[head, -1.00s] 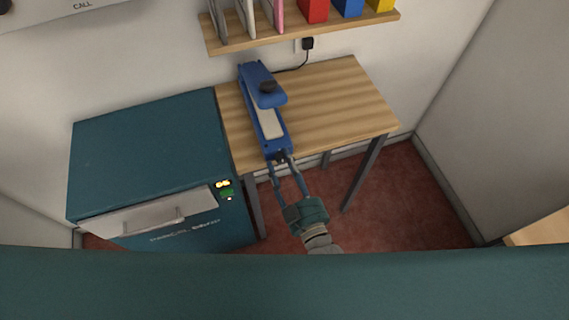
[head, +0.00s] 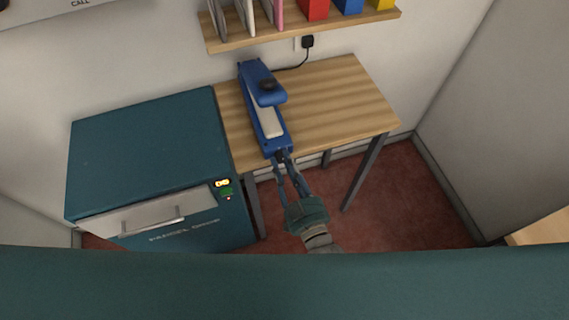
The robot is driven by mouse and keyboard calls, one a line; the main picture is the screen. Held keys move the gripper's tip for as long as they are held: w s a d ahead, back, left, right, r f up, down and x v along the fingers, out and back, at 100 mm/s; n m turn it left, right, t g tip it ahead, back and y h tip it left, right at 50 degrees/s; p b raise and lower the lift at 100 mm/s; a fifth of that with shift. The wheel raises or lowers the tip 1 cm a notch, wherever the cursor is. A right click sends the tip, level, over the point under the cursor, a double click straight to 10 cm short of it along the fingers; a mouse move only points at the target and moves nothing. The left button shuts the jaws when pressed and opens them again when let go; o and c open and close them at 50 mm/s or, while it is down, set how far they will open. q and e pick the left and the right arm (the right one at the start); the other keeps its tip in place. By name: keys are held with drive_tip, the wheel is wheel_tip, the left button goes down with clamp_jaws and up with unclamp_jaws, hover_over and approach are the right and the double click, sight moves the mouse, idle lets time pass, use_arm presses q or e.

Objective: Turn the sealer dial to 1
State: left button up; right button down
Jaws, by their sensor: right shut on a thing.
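The blue sealer (head: 270,136) stands on the wooden table near its left side, with a pale strip along its base and a dark knob on its upper arm. Its dial (head: 281,156) is a small dark part at the front end, mostly covered by my fingertips, so its setting cannot be read. My right gripper (head: 283,160) reaches up from below and is shut on the dial. My left gripper is not in view.
The wooden table (head: 340,95) is bare to the right of the sealer. A teal parcel cabinet (head: 145,145) with a handled drawer stands to the left. A shelf (head: 300,31) with folders hangs above. A black plug (head: 307,41) and cord sit behind the sealer.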

drive_tip(key=m+b, duration=0.1)
drive_tip(key=m, duration=0.4)
drive_tip(key=shift+m+b, duration=0.3)
drive_tip(key=shift+m+h+b, duration=0.3)
drive_tip(key=shift+m+b, duration=0.15)
drive_tip(key=shift+m, duration=1.25)
drive_tip(key=c, duration=1.5)
unclamp_jaws()
drive_tip(key=shift+o, duration=0.2)
